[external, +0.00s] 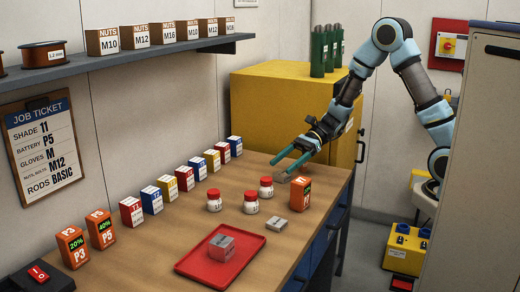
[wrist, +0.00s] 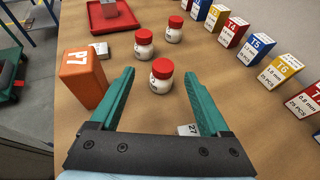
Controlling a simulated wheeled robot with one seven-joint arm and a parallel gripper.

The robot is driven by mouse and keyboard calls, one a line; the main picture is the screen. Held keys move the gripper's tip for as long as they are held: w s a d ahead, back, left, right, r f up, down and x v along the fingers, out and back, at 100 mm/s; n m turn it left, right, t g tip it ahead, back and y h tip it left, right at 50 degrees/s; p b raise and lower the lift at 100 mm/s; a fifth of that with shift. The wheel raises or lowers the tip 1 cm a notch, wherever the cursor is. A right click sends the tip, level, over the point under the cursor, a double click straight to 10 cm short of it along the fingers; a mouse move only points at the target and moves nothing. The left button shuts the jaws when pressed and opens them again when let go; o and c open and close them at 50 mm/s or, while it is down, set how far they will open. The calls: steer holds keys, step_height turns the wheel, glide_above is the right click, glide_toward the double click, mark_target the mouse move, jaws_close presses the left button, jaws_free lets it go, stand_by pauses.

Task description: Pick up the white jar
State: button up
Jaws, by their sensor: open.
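Three white jars with red lids stand upright on the wooden bench. The nearest to my gripper is one white jar (external: 265,193), also in the wrist view (wrist: 161,84). A second jar (external: 250,208) and a third jar (external: 214,205) stand beyond it; in the wrist view they are the second (wrist: 144,50) and third (wrist: 174,35). My gripper (external: 277,166) has teal fingers, spread open and empty, above the bench behind the nearest jar. In the wrist view the fingertips (wrist: 158,75) appear either side of that jar; the external view shows them apart from it.
An orange battery (external: 300,194) stands close beside the nearest jar. A grey block (external: 282,178) lies near my fingers, another (external: 276,227) beyond the battery. A red tray (external: 190,266) holds a grey block. A row of small boxes (external: 186,179) lines the wall side.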

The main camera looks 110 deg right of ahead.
mark_target(263, 183)
steer(key=shift+w+f, duration=0.15)
steer(key=shift+f, duration=0.3)
steer(key=p+x, duration=0.1)
steer(key=x, duration=0.4)
steer(key=shift+a, duration=0.1)
steer(key=shift+d+p+x, duration=0.15)
steer(key=shift+p+x, duration=0.5)
steer(key=shift+x, duration=0.75)
steer(key=shift+d+p+x, duration=0.2)
steer(key=shift+p+x, duration=0.4)
steer(key=shift+x, duration=0.8)
steer(key=shift+f, duration=0.2)
jaws_close()
